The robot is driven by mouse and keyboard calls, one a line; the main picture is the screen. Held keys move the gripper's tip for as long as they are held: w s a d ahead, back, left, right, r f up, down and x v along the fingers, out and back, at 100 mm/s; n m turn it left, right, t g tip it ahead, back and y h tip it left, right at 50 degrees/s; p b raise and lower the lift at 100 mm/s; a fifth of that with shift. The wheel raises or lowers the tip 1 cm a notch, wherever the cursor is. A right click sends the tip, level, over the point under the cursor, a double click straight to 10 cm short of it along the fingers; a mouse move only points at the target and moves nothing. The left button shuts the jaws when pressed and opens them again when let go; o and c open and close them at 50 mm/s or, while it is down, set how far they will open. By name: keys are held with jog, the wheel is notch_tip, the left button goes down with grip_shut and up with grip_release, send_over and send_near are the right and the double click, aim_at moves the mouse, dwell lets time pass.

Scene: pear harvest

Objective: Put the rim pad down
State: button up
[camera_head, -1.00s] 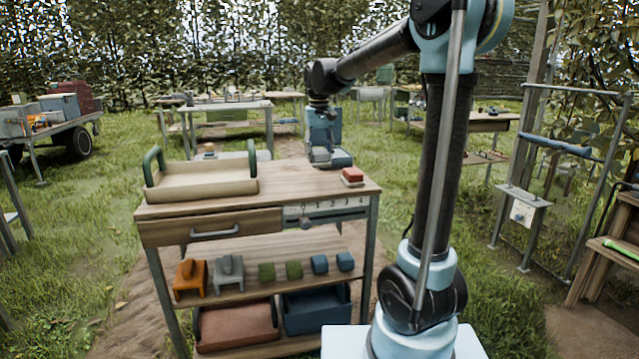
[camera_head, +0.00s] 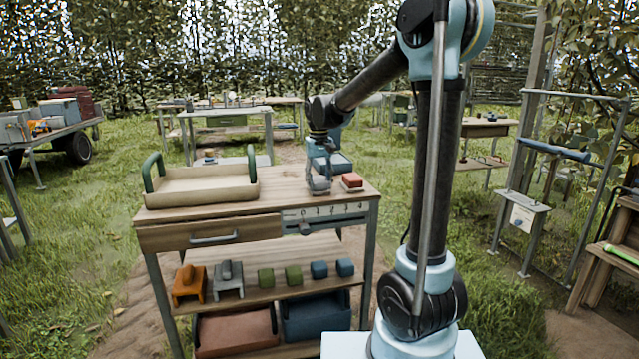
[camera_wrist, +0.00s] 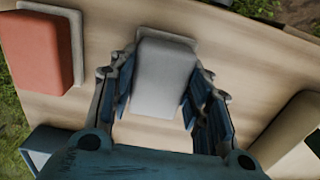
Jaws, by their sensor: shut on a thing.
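A grey pad, which I take to be the rim pad (camera_wrist: 165,75), sits between the two blue-grey fingers of my gripper (camera_wrist: 160,95) in the wrist view. My gripper is shut on its sides. In the head view my gripper (camera_head: 319,186) points down just above the wooden bench top (camera_head: 285,190), close to its right end. The pad is mostly hidden by the fingers there. I cannot tell if it touches the wood. A red block (camera_head: 352,180) on a pale base lies just right of my gripper. It shows at the upper left in the wrist view (camera_wrist: 33,50).
A cream tray (camera_head: 202,188) with green handles stands on the bench's left part. Shelves below hold an orange block (camera_head: 188,286), a grey block (camera_head: 228,281), small cubes and two bins. Bare wood lies between tray and gripper.

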aim_at(319, 180)
jog(key=o, duration=1)
jog(key=shift+o, duration=0.2)
notch_tip(319, 180, up, 12)
jog(key=s+d+f, duration=0.3)
jog(key=s+d, duration=0.5)
jog(key=s+d+f+m+t, duration=0.1)
jog(key=s+d+f, duration=0.6)
jog(key=s+f, duration=0.3)
jog(key=s+d+f+m+t, duration=0.1)
jog(key=s+d+f+m, duration=0.1)
jog(key=s+d+f, duration=0.4)
jog(key=s+f, duration=0.5)
jog(key=s, duration=0.2)
jog(key=shift+s+d, duration=0.2)
jog(key=shift+d, duration=0.15)
